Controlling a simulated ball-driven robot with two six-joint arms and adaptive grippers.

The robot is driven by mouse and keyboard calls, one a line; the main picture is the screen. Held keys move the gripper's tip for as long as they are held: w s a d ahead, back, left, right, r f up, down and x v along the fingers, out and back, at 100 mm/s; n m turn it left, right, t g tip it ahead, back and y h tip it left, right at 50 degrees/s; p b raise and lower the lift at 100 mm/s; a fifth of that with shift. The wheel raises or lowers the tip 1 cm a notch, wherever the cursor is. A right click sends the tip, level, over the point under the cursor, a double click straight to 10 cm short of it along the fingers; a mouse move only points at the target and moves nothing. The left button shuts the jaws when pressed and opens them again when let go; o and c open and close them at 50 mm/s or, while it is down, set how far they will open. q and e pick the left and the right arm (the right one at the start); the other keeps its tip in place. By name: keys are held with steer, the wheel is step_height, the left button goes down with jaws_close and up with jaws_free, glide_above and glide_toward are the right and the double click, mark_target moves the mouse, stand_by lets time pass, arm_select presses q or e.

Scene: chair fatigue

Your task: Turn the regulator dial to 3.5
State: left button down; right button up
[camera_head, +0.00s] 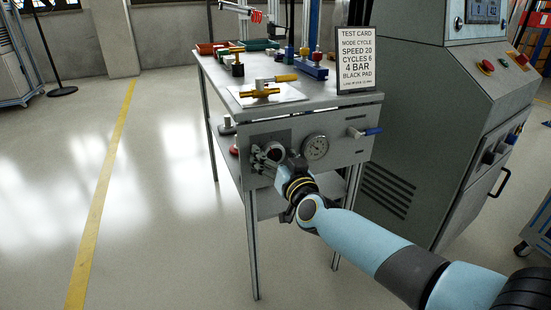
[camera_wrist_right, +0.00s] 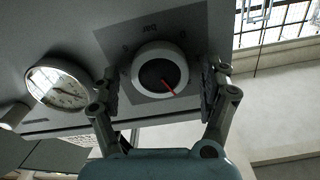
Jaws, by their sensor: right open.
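The regulator dial (camera_wrist_right: 160,69) is a round knob with a pale rim, a dark face and a red pointer, set on a dark square plate (camera_wrist_right: 199,22). In the right wrist view its pointer slants toward the lower right. My right gripper (camera_wrist_right: 161,82) is open, with one finger on each side of the dial; a gap shows at both sides. In the head view the gripper (camera_head: 266,160) is at the front panel and partly covers the dial (camera_head: 275,152). A round pressure gauge (camera_head: 316,147) sits beside the dial; it also shows in the right wrist view (camera_wrist_right: 59,83). My left gripper is not in view.
The test card (camera_head: 355,58) stands on the bench top (camera_head: 355,97). Several fittings lie on the bench. A grey control cabinet (camera_head: 425,120) stands close on the right.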

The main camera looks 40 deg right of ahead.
steer(key=c, duration=1.2)
steer(key=shift+m, duration=0.9)
steer(key=m, duration=0.3)
steer(key=shift+f, duration=0.1)
steer(key=m, duration=0.3)
steer(key=shift+m, duration=0.5)
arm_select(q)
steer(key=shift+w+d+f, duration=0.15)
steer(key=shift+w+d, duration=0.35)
